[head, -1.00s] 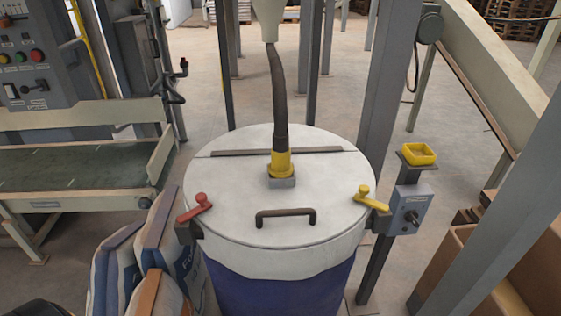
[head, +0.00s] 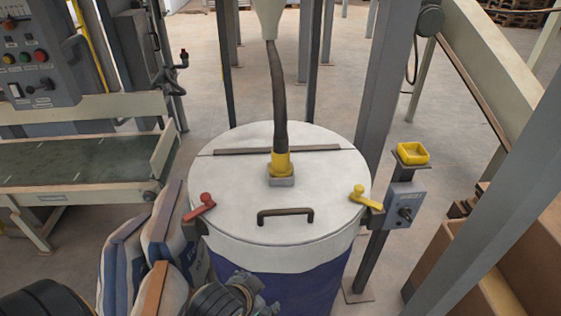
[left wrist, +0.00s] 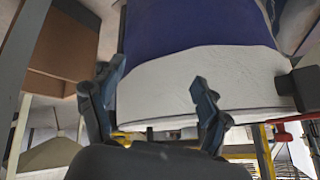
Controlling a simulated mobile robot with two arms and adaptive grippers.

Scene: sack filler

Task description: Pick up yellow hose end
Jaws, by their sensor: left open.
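The yellow hose end (head: 281,164) is a cuff at the bottom of a dark hose (head: 278,95). It sits upright on a small grey square fitting (head: 281,181) on the white drum lid (head: 235,215). My left gripper (head: 256,292) is low in front of the drum, below the lid and well short of the hose end. In the left wrist view the gripper (left wrist: 157,74) shows its two fingers spread and empty, with the white rim (left wrist: 185,85) and blue drum side (left wrist: 190,30) beyond. My right gripper is not in view.
A dark handle (head: 286,213) stands on the lid's front. A red clamp (head: 200,207) and a yellow clamp (head: 365,198) sit at its edges. Filled sacks (head: 165,230) lean at left. Steel posts stand around the drum.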

